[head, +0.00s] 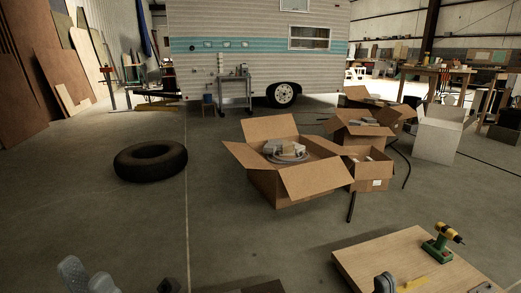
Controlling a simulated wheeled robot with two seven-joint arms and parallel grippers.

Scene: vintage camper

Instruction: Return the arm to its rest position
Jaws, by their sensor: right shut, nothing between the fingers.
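Grey parts of my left arm show at the bottom left edge in the head view, with my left gripper (88,280) only partly in frame. I cannot make out whether its fingers are apart. On the right, the dark rounded end of my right gripper (385,284) shows at the bottom edge, over the near part of a wooden tabletop (375,250). It is shut and holds nothing. The rest of both arms is cut off by the frame.
Beyond are an open cardboard box (280,186) with coiled items, more boxes (362,133), a black tire (150,161) and the camper (240,75).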

